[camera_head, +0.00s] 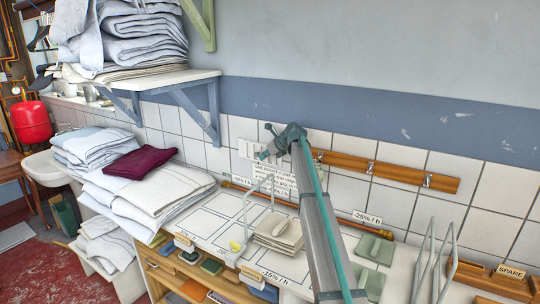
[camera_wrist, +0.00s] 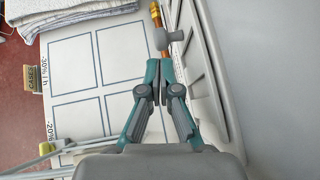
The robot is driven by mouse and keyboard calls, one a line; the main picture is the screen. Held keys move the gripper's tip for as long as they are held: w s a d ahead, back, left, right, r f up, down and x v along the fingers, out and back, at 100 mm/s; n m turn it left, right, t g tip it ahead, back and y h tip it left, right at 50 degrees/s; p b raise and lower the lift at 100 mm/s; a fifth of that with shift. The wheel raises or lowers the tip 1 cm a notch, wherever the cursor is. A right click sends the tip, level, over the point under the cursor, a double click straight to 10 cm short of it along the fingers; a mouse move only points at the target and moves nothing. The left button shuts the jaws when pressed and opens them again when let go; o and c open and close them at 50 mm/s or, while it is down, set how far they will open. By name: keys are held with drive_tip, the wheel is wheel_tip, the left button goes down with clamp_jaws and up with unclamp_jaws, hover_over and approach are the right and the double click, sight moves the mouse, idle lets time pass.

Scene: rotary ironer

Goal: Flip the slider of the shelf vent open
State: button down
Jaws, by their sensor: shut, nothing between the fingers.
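The shelf vent (camera_head: 245,148) is a pale slotted plate on the tiled wall in the head view, partly hidden by my gripper (camera_head: 263,156). In the wrist view the vent (camera_wrist: 205,62) runs along the right side, with dark slanted slots. A grey rounded knob on a short stem (camera_wrist: 170,38), which looks like its slider, stands out from the vent just beyond my fingertips. My gripper (camera_wrist: 160,68) is shut and empty, its fingertips close together. They look close to the knob; I cannot tell whether they touch it.
The white worktop (camera_head: 207,222) with outlined rectangles lies below. Folded linen (camera_head: 160,190) lies left. A wooden hook rail (camera_head: 400,174) is on the wall right of my gripper.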

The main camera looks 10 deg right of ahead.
drive_tip(key=shift+w+a, duration=0.3)
drive_tip(key=shift+w, duration=0.05)
drive_tip(key=shift+w+a+r+p, duration=0.1)
drive_tip(key=shift+w+a+p, duration=0.3)
drive_tip(key=shift+w+a, duration=0.55)
drive_tip(key=shift+s, duration=0.15)
drive_tip(key=shift+s+d, duration=0.1)
drive_tip(key=b, duration=0.2)
approach(256, 155)
drive_tip(key=s+d, duration=0.3)
drive_tip(key=shift+s+d+r, duration=0.15)
drive_tip(key=shift+s+r, duration=0.1)
drive_tip(key=shift+s, duration=0.2)
